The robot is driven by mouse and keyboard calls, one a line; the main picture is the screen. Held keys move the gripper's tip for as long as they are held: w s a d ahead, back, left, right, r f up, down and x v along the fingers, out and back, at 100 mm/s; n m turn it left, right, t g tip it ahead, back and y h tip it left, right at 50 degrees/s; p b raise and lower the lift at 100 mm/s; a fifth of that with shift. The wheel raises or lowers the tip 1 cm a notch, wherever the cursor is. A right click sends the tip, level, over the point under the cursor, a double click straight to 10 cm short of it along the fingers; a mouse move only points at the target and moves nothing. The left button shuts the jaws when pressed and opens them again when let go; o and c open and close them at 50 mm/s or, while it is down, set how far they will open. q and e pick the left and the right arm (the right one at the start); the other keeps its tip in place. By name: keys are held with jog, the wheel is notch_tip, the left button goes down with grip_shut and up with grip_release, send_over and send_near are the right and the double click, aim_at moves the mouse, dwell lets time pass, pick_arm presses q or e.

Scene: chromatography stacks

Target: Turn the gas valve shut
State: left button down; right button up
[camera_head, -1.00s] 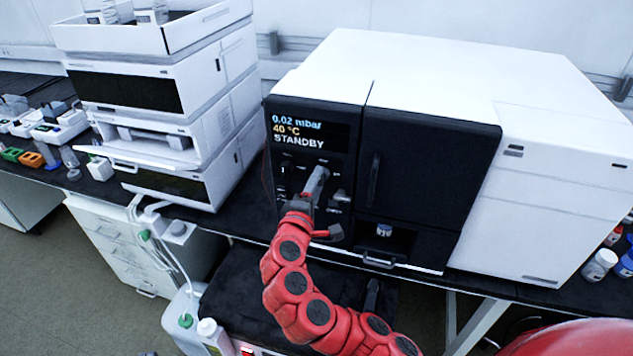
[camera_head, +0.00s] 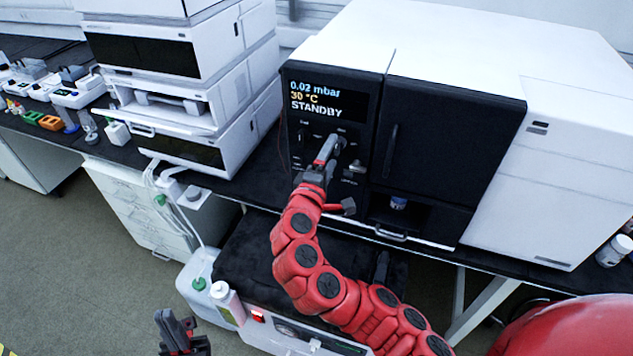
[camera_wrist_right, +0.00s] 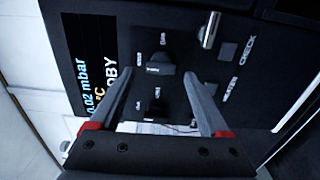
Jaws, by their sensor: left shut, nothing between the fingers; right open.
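The black control panel (camera_head: 312,125) of the white instrument carries several dark knobs and a display reading 0.02 mbar, 30 °C, STANDBY. I cannot read which control is the gas valve. My right gripper (camera_head: 333,148) is at the panel, its fingers open. In the right wrist view the open fingers (camera_wrist_right: 157,78) point at the panel, with one dark knob (camera_wrist_right: 159,62) just beyond and between their tips; contact cannot be told. Another dark knob (camera_wrist_right: 156,110) and a metallic knob (camera_wrist_right: 209,30) sit nearby. My left gripper (camera_head: 180,335) is shut and empty, low in the head view.
The dark door (camera_head: 450,140) is closed beside the panel, with a small vial (camera_head: 398,203) in the recess below. A stacked white instrument (camera_head: 190,100) stands left. Below the bench are a white bottle (camera_head: 228,303) and a box with a red switch (camera_head: 258,317).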

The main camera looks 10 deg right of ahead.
jog(key=b+v, duration=0.1)
jog(key=v, duration=1.5)
jog(key=shift+f, duration=0.1)
